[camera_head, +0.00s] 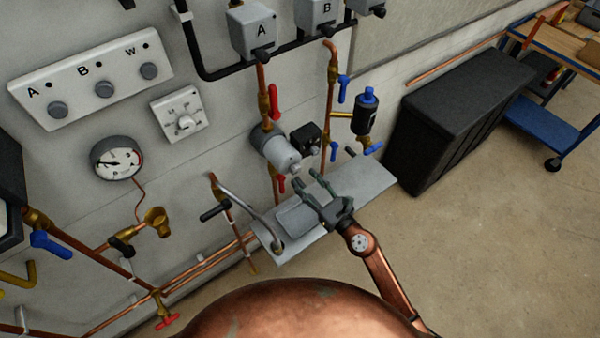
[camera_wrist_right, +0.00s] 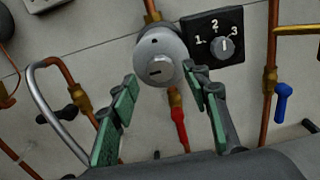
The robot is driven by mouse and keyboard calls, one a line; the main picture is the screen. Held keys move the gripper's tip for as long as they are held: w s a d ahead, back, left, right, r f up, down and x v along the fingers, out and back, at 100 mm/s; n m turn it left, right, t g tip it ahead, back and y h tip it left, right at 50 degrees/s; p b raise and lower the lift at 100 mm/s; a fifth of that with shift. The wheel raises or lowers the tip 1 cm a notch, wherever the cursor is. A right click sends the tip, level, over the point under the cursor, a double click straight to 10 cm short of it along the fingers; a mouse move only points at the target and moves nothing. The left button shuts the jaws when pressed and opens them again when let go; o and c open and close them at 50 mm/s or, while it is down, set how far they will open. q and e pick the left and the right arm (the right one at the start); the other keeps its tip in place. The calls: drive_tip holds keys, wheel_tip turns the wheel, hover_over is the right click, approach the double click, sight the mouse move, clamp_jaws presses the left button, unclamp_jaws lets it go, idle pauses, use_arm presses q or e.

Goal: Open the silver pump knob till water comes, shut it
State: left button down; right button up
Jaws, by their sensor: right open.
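The silver-grey pump (camera_head: 276,148) is on the wall pipework, with a red-handled valve above and another below. Its round silver knob (camera_head: 295,167) faces out. In the right wrist view the knob (camera_wrist_right: 160,68) is a pale disc with a dark slot that looks about level. My right gripper (camera_head: 309,181) is open and empty, just in front of and below the knob. In the right wrist view its green-padded fingers (camera_wrist_right: 160,85) stand apart on either side of the knob's lower part; contact cannot be told. My left gripper is not in view.
A black 1-2-3 dial (camera_wrist_right: 223,45) is right of the pump. A bent metal spout (camera_head: 250,206) and a grey sink (camera_head: 375,182) are below, with no water visible. A blue-handled valve (camera_head: 344,89) is at the right. A black chest (camera_head: 455,115) stands farther right; open floor lies in front.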

sight(297, 171)
drive_tip(key=shift+x, duration=1.95)
drive_tip(key=shift+c, duration=0.4)
drive_tip(key=c, duration=1)
drive_tip(key=shift+c, duration=0.2)
